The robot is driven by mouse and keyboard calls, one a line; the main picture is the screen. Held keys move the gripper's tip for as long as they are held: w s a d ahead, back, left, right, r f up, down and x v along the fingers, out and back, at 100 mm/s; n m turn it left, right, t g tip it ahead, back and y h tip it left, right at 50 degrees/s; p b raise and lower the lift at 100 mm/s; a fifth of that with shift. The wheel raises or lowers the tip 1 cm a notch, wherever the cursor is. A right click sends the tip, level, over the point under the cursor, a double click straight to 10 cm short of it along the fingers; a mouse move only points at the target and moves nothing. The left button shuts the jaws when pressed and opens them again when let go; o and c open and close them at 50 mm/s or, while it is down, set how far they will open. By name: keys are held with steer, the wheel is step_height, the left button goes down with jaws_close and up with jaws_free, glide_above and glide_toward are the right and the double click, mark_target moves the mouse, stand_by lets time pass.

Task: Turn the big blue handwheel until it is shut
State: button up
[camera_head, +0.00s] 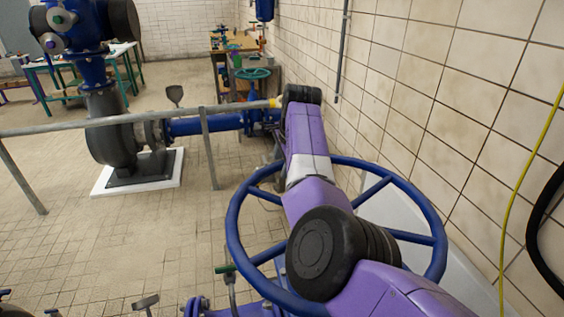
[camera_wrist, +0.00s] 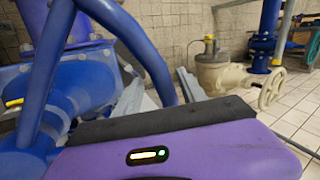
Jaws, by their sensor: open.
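The big blue handwheel (camera_head: 234,237) lies in front of me in the head view, its rim wide and its spokes reaching in to a hub hidden behind my arm. In the wrist view its thick blue rim (camera_wrist: 136,42) curves down close in front of my gripper (camera_wrist: 158,88). The grey fingers are apart, and the rim appears to pass between them. I cannot tell whether either finger touches it. My gripper is hidden in the head view.
A tiled wall (camera_head: 450,90) stands close on the right. A grey railing (camera_head: 205,145) crosses ahead, with a pump (camera_head: 108,130) beyond it. In the wrist view a beige valve (camera_wrist: 222,72) stands at the right. Floor at the left is open.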

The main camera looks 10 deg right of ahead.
jaws_close()
steer(key=shift+f, duration=0.1)
stand_by(1.3)
